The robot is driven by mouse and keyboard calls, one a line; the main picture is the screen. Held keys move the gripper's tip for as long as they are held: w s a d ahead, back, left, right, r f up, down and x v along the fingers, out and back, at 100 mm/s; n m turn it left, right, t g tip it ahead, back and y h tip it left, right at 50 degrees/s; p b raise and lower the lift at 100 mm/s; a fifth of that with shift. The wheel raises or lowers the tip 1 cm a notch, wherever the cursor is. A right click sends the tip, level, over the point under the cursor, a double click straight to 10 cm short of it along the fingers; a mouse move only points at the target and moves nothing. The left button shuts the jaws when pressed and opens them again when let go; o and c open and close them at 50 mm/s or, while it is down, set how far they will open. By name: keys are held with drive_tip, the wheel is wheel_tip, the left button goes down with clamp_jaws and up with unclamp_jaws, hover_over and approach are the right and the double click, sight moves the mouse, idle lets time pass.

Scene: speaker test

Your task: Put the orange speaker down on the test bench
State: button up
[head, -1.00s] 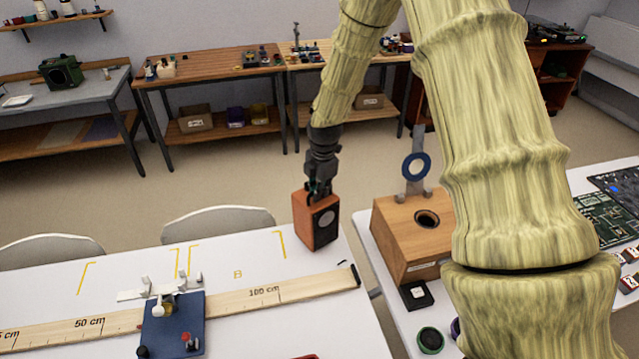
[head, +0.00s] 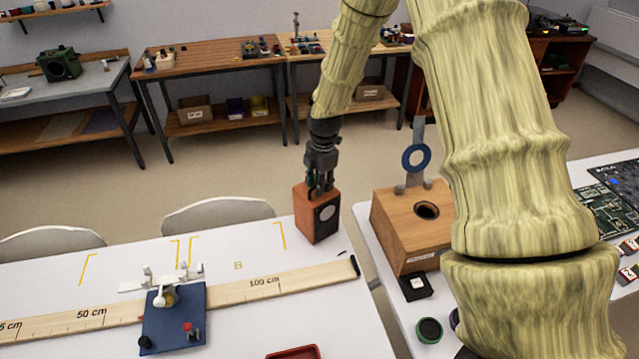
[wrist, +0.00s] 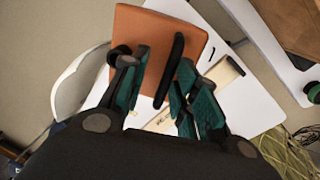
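The orange speaker (head: 303,214) stands upright on the white test bench (head: 345,300), near its far right corner. Its dark front with a pale round cone faces right of the camera. In the wrist view its orange top (wrist: 135,35) and black bar handle (wrist: 170,70) show. My gripper (head: 321,188) is right above the speaker, pointing down. In the wrist view its teal-padded fingers (wrist: 160,95) are spread on either side of the handle, with a clear gap on the left. The underside of the speaker is hidden.
A long wooden ruler (head: 235,293) with a blue stand (head: 172,318) lies across the bench. Yellow corner marks and a letter B (head: 238,266) lie left of the speaker. A wooden box (head: 400,235) stands on the table to the right. Chairs (head: 218,214) are behind the bench.

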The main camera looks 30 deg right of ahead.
wheel_tip(320, 180, up, 12)
drive_tip(key=s+b, duration=0.1)
drive_tip(key=b, duration=0.1)
drive_tip(key=shift+f+b, duration=0.25)
drive_tip(key=shift+b, duration=0.15)
drive_tip(key=shift+s, duration=0.1)
